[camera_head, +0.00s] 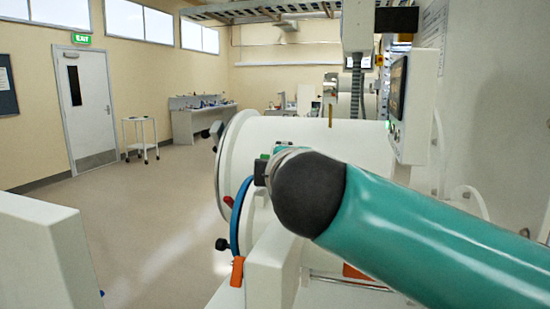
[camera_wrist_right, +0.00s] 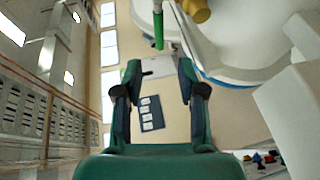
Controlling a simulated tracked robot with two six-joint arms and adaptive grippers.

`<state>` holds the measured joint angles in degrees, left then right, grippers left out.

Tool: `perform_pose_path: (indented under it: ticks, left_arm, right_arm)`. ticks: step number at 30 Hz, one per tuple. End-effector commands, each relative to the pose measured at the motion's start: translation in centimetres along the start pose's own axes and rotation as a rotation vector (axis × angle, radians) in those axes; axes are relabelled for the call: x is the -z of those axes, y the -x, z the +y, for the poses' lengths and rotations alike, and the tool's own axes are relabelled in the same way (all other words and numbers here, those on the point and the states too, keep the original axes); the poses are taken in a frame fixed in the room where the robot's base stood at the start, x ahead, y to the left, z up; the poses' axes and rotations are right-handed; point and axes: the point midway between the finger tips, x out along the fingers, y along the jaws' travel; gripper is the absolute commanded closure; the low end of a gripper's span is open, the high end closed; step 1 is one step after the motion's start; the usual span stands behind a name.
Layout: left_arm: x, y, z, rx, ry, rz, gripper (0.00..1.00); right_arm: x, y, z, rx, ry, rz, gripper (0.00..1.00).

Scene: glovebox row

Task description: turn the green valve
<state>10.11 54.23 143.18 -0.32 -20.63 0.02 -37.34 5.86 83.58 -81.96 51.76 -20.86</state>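The green valve handle (camera_wrist_right: 158,28) shows in the right wrist view as a narrow green bar at the top centre, beside a white rounded surface. My right gripper (camera_wrist_right: 158,68) is open and empty. Its two fingers stand wide apart, and the handle shows above the gap between them, not gripped. In the head view my teal right arm comes in from the right and covers much of the white cylinder's front. The valve cannot be made out clearly there. My left gripper is in neither view.
A yellow knob (camera_wrist_right: 197,10) is close to the green handle.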

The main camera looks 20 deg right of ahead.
Motion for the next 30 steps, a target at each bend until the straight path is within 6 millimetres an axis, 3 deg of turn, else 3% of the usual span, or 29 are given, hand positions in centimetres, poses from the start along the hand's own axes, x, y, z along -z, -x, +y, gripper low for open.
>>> perform_pose_path:
  ticks: [9,15,21,30]
  left_arm:
    - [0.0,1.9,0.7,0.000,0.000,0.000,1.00]
    - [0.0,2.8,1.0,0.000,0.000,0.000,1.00]
    - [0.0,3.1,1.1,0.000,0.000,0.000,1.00]
    - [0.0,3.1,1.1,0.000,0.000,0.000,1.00]
  right_arm:
    - [0.0,-7.1,0.2,0.003,0.001,-0.003,0.60]
    - [0.1,-10.2,0.2,0.002,0.001,0.000,0.60]
    - [0.1,-11.7,0.0,0.001,0.001,0.002,0.60]
    - [0.2,-11.9,0.0,0.000,0.000,0.003,0.60]
